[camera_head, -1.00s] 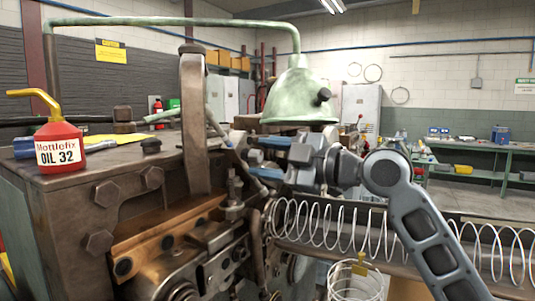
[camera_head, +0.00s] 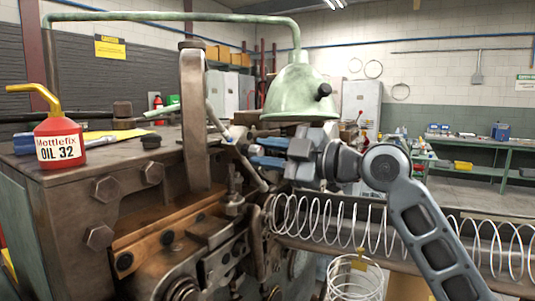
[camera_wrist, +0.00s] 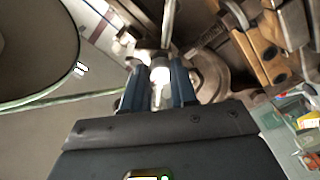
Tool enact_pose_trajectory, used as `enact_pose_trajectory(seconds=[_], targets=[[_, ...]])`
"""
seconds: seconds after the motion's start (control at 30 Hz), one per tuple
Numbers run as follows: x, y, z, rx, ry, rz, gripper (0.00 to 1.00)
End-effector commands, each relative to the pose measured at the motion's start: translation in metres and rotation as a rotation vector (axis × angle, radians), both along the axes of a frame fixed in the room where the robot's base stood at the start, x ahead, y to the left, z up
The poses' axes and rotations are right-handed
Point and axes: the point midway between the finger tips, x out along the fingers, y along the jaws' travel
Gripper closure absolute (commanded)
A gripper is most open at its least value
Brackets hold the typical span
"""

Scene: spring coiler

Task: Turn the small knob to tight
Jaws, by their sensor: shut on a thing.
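My gripper (camera_head: 253,151) is at the upright bracket of the spring coiler, below the green lamp, with its blue fingers pointing left. In the wrist view, my gripper (camera_wrist: 159,72) has its two blue fingers on either side of a small bright metal knob (camera_wrist: 160,77), and is shut on it. The fingers mostly hide the knob in the head view. A slanted metal rod (camera_head: 217,122) runs down close to the fingertips. No tight or loose marking can be read.
The green lamp (camera_head: 300,93) hangs just above my gripper. The tall steel lever (camera_head: 194,120) stands to its left. A coiled spring (camera_head: 330,222) lies along the rail below my arm. A red oil can (camera_head: 60,145) stands on the machine at left.

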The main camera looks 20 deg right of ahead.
Motion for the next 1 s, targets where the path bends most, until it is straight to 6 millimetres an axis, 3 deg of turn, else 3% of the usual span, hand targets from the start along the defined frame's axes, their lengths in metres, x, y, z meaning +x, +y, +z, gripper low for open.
enact_pose_trajectory(seconds=[0.37, 1.0], targets=[[-0.0003, 0.0020, -0.0016, 0.132, 0.097, 0.004, 1.00], [-0.0005, 0.0022, 0.0008, 0.614, 0.449, 0.003, 1.00]])
